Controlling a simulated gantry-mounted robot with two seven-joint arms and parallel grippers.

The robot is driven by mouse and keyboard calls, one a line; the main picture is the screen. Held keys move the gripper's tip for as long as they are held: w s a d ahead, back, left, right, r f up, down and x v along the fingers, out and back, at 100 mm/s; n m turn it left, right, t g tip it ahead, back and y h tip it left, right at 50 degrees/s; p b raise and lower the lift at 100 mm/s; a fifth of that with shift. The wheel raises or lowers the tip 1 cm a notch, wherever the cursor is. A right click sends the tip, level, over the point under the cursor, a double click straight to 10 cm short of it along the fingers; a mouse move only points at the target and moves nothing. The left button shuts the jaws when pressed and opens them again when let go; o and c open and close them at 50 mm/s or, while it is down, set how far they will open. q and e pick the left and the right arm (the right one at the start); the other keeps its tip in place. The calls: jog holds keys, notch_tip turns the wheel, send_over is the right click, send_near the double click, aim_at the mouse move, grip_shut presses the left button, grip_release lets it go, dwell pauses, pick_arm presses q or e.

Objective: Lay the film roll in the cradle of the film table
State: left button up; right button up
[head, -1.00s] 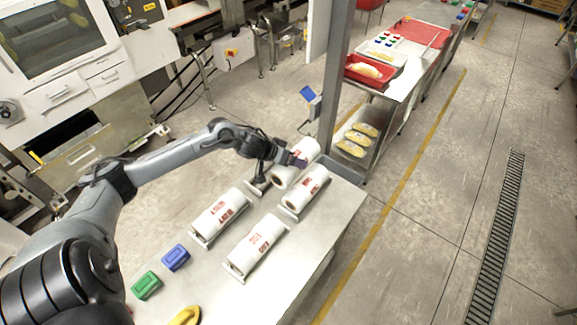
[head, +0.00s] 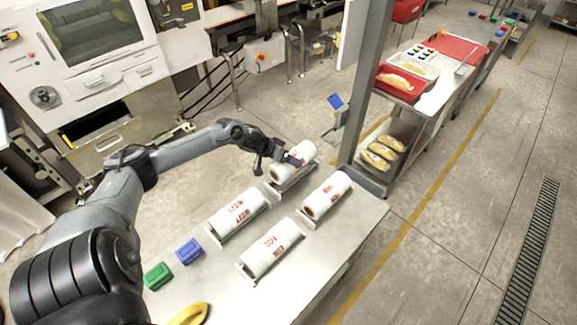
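The film table (head: 345,225) is a steel top carrying several white film rolls with red print. The far roll (head: 305,150) is at my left gripper (head: 292,160), whose dark fingers are on its upper side and appear closed on it. Below this roll is a metal cradle (head: 291,184); the roll lines up with it, but I cannot tell whether it touches. The other rolls, at right (head: 327,195), left (head: 238,212) and front (head: 272,248), lie in their own cradles. My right gripper is out of view.
A blue block (head: 188,252), a green block (head: 158,276) and a yellow object (head: 190,314) lie at the table's near left. A grey post (head: 366,85) stands behind the table's far end. Bare table lies to the front right.

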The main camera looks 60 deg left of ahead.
pick_arm(q)
jog(key=shift+f+b, duration=0.3)
jog(key=shift+f, duration=1.55)
jog(key=shift+f, duration=0.1)
jog(key=o, duration=1.5)
jog(key=shift+f, duration=0.15)
jog(key=shift+c, duration=0.2)
jog(key=shift+s+r, duration=0.2)
jog(key=shift+r, duration=0.2)
jog(key=p+v, duration=0.4)
jog(key=v, duration=0.5)
jog(key=shift+p+v, duration=0.6)
jog(key=shift+v, duration=0.55)
